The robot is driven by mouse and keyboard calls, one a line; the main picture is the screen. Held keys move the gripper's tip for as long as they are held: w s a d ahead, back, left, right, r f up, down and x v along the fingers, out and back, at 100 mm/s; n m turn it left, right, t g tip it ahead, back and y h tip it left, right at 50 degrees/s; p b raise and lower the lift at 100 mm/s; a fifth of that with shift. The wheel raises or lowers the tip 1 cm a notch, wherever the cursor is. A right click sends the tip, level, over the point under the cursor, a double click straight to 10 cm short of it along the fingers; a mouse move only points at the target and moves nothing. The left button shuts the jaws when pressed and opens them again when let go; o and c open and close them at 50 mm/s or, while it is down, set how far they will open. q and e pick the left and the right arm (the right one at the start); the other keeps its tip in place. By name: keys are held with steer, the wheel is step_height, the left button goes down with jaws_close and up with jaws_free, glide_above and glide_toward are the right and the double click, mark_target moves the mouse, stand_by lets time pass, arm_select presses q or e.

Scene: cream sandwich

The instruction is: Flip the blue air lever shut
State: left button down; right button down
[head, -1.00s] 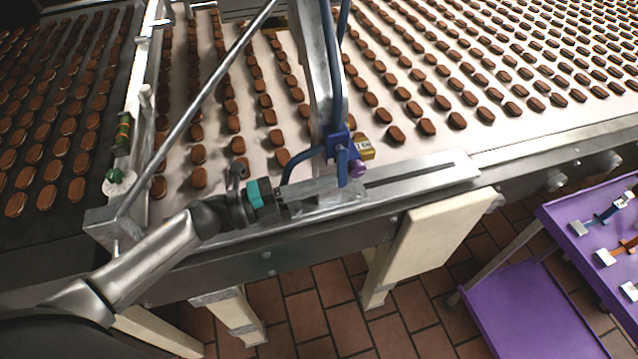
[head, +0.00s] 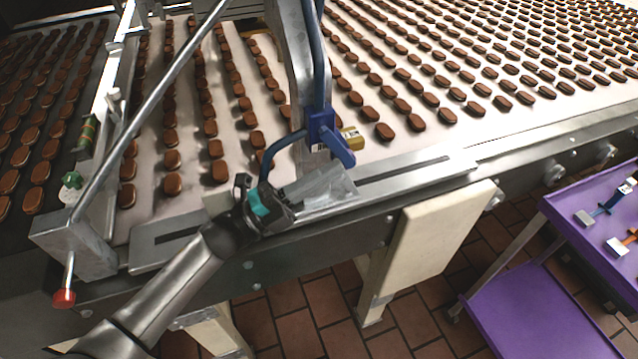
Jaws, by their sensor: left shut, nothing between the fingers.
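The blue air lever (head: 339,151) is on a blue fitting at the lower end of the metal post. It slants down to the right, in front of a brass-coloured block (head: 352,139). My left gripper (head: 335,181) comes in from the lower left. It is shut with nothing in it, just below the lever. Its fingers are pale and blend with the metal rail, so I cannot tell whether they touch the lever. My right gripper is not in view.
A blue hose (head: 283,147) curves left of the fitting, close to my gripper. Rows of brown sandwiches lie on the pale belt (head: 190,225). A green valve knob (head: 72,180) and a red knob (head: 64,299) are at the left. A purple cart (head: 530,310) stands at the right.

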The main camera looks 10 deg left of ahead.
mark_target(345, 165)
arm_select(q)
steer(key=shift+w+d+f+t+h+b, duration=0.1)
steer(key=shift+w+d+t+h+b, duration=0.35)
steer(key=shift+b, duration=1.35)
steer(key=shift+w+d+b, duration=0.2)
steer(key=shift+d+b, duration=0.15)
steer(key=shift+d, duration=0.1)
steer(key=shift+w+d+r, duration=0.15)
steer(key=shift+d+r, duration=0.15)
steer(key=shift+x, duration=0.9)
steer(key=shift+w+d+r, duration=0.3)
steer(key=shift+d+r, duration=0.1)
steer(key=shift+r, duration=0.15)
steer(key=shift+w+d+r, duration=0.25)
steer(key=shift+d+r, duration=0.1)
steer(key=shift+r, duration=0.2)
steer(key=shift+d+r, duration=0.1)
